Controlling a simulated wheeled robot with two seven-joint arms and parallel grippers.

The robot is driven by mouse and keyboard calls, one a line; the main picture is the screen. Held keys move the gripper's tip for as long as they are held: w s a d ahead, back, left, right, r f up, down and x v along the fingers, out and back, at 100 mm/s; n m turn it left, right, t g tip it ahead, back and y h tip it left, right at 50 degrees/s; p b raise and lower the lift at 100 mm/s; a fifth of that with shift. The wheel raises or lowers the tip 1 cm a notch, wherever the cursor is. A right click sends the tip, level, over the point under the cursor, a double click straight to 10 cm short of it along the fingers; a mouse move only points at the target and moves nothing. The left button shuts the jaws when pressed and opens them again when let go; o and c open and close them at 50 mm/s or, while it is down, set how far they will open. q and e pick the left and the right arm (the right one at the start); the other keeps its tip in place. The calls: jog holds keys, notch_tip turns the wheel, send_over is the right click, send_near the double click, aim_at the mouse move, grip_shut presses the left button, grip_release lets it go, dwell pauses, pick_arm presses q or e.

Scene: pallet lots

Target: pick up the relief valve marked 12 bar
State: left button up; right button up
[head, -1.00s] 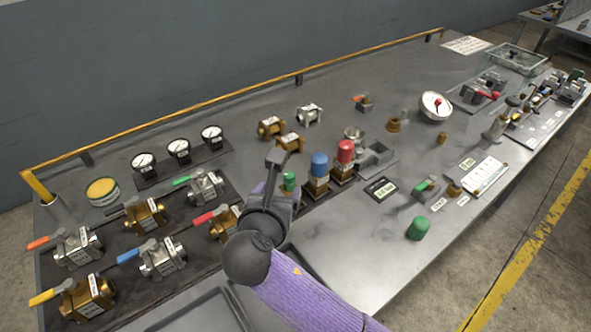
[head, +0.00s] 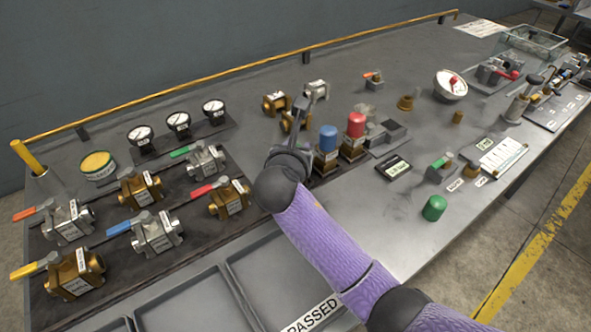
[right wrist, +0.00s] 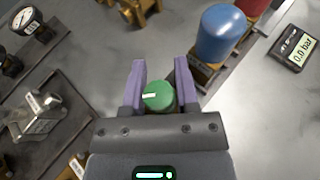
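Two capped valves stand upright near the bench middle, one with a blue cap (head: 328,139) and one with a red cap (head: 356,125). A smaller green-capped valve (right wrist: 158,96) shows in the right wrist view; my right arm hides it in the head view. I cannot read a 12 bar marking on any of them. My right gripper (right wrist: 160,82) is open, with its purple fingers on either side of the green cap and a narrow gap at the right finger. The blue cap (right wrist: 220,35) is just beyond the right finger. My left gripper is not in view.
Lever valves (head: 153,232) and several gauges (head: 178,122) fill the left side. Brass and silver fittings (head: 275,103) lie behind the gripper. Empty trays (head: 205,300) lie in front.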

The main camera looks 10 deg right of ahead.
grip_shut()
dwell(0.6)
dwell(0.4)
